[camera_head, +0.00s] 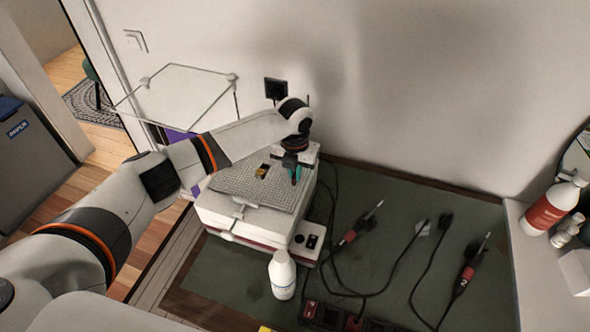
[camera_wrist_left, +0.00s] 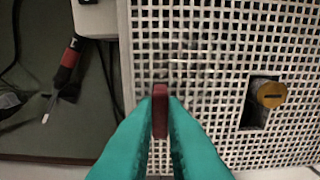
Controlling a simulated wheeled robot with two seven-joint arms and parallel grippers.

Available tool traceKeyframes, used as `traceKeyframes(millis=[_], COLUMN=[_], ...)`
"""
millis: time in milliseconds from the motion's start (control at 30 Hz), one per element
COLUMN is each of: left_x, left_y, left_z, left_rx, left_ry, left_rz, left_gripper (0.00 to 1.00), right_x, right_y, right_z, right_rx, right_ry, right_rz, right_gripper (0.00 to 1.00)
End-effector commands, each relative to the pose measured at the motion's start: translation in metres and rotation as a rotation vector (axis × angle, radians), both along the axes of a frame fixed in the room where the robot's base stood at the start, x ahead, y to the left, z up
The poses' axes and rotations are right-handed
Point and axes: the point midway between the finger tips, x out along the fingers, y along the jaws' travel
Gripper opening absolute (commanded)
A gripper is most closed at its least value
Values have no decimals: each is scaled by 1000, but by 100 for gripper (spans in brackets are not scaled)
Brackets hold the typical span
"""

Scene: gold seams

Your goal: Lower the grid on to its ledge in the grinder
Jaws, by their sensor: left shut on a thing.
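The grid (camera_head: 237,182) is a pale square lattice lying across the top of the white grinder (camera_head: 240,219). It also fills most of the left wrist view (camera_wrist_left: 210,75). A brass grinding head (camera_wrist_left: 271,94) shows in the grid's rectangular opening. My left gripper (camera_head: 296,174) is over the grid's right side, near the back. Its teal fingers are shut on a dark red tab (camera_wrist_left: 159,112) that stands up at the grid. The ledge is hidden under the grid, and I cannot tell whether the grid touches it. My right gripper is not in view.
A white bottle (camera_head: 282,274) stands in front of the grinder. A switch box (camera_head: 308,241) is at its right side. Soldering irons (camera_head: 350,236) and cables lie on the green mat (camera_head: 400,215). A clear shield (camera_head: 180,97) stands behind my arm. A red-labelled bottle (camera_head: 552,206) is far right.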

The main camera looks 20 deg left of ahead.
Motion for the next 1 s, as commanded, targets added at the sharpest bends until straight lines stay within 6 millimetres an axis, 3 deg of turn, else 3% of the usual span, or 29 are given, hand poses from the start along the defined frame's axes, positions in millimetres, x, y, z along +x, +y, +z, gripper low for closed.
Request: traceKeyframes(millis=[933,967,1000], left_x=[0,0,0], left_y=[0,0,0], left_z=[-11,-11,-11], left_rx=[0,0,0], left_ry=[0,0,0], left_rz=[0,0,0], left_gripper=[0,14,20], right_x=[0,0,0], right_y=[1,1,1], right_z=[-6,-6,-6], right_rx=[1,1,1], right_ry=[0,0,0], right_rz=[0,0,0], right_gripper=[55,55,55])
